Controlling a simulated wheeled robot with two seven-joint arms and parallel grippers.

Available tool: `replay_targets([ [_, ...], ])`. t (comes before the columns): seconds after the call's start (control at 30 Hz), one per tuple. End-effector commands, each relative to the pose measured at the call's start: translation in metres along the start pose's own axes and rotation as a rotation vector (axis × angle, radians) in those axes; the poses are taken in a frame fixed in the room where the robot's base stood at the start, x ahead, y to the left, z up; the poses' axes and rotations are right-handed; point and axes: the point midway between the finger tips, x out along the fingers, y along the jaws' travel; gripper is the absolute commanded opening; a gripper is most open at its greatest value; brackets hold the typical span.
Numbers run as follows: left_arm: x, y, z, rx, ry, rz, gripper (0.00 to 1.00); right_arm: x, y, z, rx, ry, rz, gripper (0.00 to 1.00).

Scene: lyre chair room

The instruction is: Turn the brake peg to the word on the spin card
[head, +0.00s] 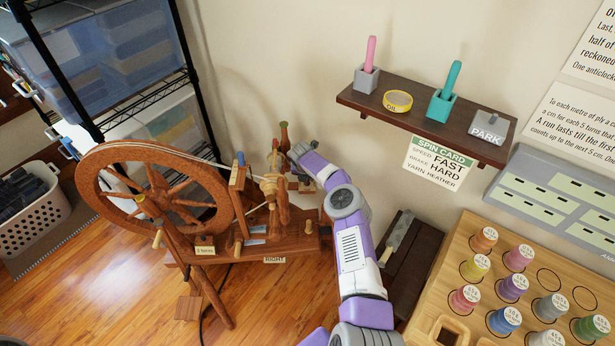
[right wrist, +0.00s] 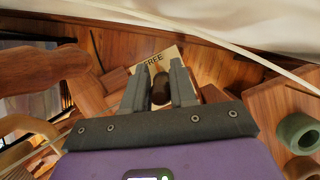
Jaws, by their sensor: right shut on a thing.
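The wooden spinning wheel (head: 88,183) stands at the left in the head view. The spin card (head: 437,165) hangs under the shelf and reads speed FAST, brake HARD, yarn HEATHER. My right gripper (head: 301,176) is at the far right side of the wheel's upright parts. In the right wrist view my right gripper (right wrist: 160,88) is shut on a dark, rounded peg end, the brake peg (right wrist: 161,89). Just behind it is a pale label (right wrist: 156,57) reading FREE. No other brake word is readable. In the head view the peg is hidden by my gripper. My left gripper is not in view.
A wooden rack (head: 455,257) of coloured spools is at lower right. A dark bench (head: 418,262) stands beside my arm.

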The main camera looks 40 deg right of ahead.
Motion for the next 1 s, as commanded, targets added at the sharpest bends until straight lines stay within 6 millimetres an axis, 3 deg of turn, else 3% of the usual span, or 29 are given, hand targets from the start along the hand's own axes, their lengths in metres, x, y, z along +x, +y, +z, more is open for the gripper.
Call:
replay_targets([
  [0.33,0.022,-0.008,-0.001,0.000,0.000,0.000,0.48,0.003,-0.002,-0.001,0.297,-0.003,-0.123,0.00],
  [0.73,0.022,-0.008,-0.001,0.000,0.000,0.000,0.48,0.000,-0.003,-0.001,0.328,0.000,-0.136,0.00],
  [0.77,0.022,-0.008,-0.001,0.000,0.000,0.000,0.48,0.000,-0.003,-0.001,0.328,0.000,-0.136,0.31],
  [0.8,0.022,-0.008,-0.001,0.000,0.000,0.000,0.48,0.000,-0.003,-0.001,0.327,0.000,-0.136,0.37],
  [0.87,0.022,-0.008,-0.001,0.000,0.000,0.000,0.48,0.000,-0.003,-0.001,0.327,0.000,-0.136,0.46],
  [1.0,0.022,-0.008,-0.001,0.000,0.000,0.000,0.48,0.000,-0.003,-0.001,0.327,0.000,-0.136,0.47],
])
